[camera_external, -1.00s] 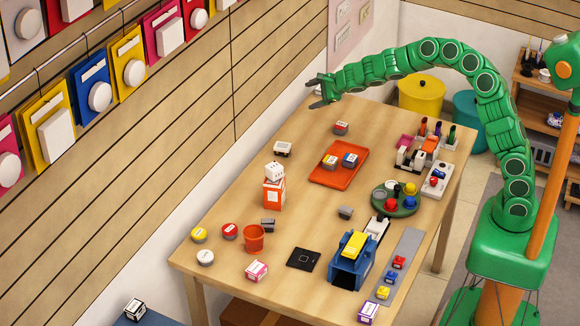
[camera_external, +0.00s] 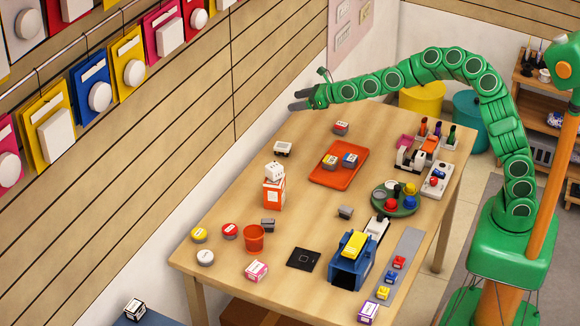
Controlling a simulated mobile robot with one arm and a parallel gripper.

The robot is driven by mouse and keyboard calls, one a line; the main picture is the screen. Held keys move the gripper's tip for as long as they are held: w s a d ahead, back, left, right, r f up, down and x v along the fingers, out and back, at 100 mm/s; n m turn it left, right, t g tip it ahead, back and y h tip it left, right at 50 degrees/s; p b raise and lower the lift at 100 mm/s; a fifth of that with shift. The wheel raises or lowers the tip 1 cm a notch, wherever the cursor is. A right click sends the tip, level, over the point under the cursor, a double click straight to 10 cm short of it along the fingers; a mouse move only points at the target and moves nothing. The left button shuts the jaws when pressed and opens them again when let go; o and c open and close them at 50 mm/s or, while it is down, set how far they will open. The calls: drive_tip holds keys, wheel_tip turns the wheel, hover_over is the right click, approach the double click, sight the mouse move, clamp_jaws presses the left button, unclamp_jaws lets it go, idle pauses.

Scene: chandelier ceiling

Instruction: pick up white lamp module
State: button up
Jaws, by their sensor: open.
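My gripper (camera_external: 297,99) is open and empty at the end of my green arm, above the far left part of the table. A small white block with dark details (camera_external: 283,149) sits on the table's left side, below the gripper in the picture and apart from it. Another white block (camera_external: 274,171) rests on top of an orange box (camera_external: 274,194). Labels are too small to read, so I cannot tell which white block is the white lamp module.
An orange tray (camera_external: 326,181) holds small blocks. A grey-and-red block (camera_external: 341,128) stands behind it. A green round tray (camera_external: 402,211), an orange cup (camera_external: 253,238) and a blue device (camera_external: 350,268) stand nearer. The slatted wall is close on the left.

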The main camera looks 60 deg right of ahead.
approach(286, 146)
drive_tip(key=x, duration=0.5)
drive_tip(key=shift+s+a+f, duration=0.2)
drive_tip(key=shift+a+f, duration=0.05)
drive_tip(key=shift+a, duration=0.1)
drive_tip(key=shift+w+f, duration=0.25)
drive_tip(key=shift+w, duration=0.4)
drive_tip(key=shift+w+a+f, duration=0.2)
drive_tip(key=shift+w+f, duration=0.05)
drive_tip(key=shift+w, duration=0.25)
drive_tip(key=shift+w+d+f, duration=0.1)
drive_tip(key=shift+w+f, duration=0.1)
drive_tip(key=shift+w, duration=0.65)
drive_tip(key=shift+w+f, duration=0.2)
drive_tip(key=shift+w, duration=0.7)
drive_tip(key=shift+x, duration=0.85)
drive_tip(key=c, duration=1)
drive_tip(key=shift+c, duration=0.2)
